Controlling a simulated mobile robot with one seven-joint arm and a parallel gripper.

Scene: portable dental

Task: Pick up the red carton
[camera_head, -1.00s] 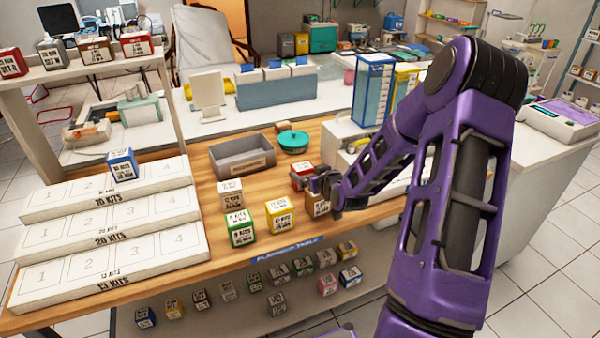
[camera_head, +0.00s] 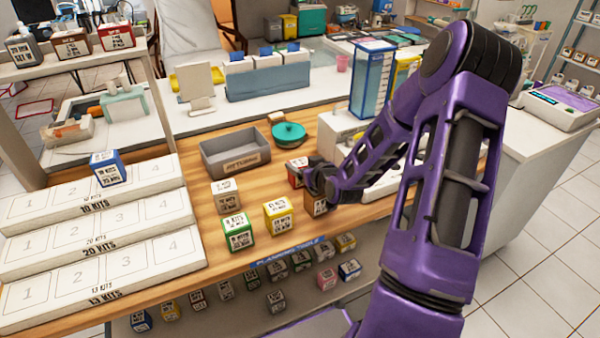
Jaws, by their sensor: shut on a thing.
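The red carton (camera_head: 297,169) is on the wooden table, behind the brown carton (camera_head: 316,202) and to the right of the grey tray. My gripper (camera_head: 315,180) is at the red carton's right side, shut on it. My gripper hides part of the carton. I cannot tell whether its base is touching the table.
A yellow carton (camera_head: 278,217), a green carton (camera_head: 236,232) and a beige carton (camera_head: 225,195) stand nearby on the table. A grey tray (camera_head: 236,157) and a round teal lidded dish (camera_head: 289,133) are behind. White numbered steps (camera_head: 95,245) stand at left, with a blue carton (camera_head: 107,168) on top.

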